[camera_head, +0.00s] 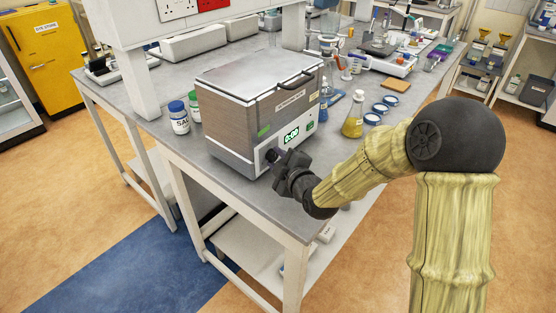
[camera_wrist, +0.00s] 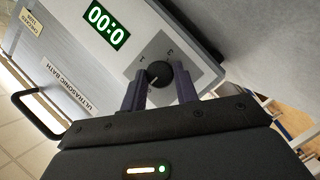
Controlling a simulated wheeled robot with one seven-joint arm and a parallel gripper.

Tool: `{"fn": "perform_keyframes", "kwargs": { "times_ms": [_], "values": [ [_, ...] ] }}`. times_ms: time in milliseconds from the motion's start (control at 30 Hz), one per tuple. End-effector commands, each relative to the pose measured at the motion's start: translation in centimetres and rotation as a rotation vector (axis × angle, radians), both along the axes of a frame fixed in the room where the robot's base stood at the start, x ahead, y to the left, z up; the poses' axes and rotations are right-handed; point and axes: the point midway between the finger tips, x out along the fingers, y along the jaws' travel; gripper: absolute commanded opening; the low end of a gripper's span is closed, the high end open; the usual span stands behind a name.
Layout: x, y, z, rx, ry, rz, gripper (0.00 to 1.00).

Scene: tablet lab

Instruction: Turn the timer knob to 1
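The round black timer knob (camera_wrist: 159,74) sits on the front panel of the ultrasonic bath, with a pale pointer line and the marks 1 and 3 near it. The ultrasonic bath (camera_head: 232,125) is a grey box with a closed lid on the bench. Its green display (camera_wrist: 106,25) reads zero; it also shows in the head view (camera_head: 291,135). My gripper (camera_wrist: 159,84) is at the panel, with one dark finger on each side of the knob. Any gap between fingers and knob is too small to judge. In the head view, my gripper (camera_head: 279,160) hides most of the knob.
A blue-lidded jar (camera_head: 179,120) and a green-lidded jar (camera_head: 194,106) stand left of the bath. A yellow flask (camera_head: 353,117) and blue-rimmed dishes (camera_head: 380,107) stand to its right. The bench (camera_head: 188,143) has a front edge just below my gripper.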

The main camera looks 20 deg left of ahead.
Motion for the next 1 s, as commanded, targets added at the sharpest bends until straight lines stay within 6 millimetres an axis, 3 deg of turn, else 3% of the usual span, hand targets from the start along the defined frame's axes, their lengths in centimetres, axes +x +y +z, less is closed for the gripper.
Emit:
{"fn": "perform_keyframes", "kwargs": {
  "times_ms": [467,1000],
  "values": [
    [0.05,-0.07,0.2,0.031,0.078,-0.001,0.07],
    [0.29,-0.23,0.81,0.193,0.475,-0.002,0.07]
  ]
}}
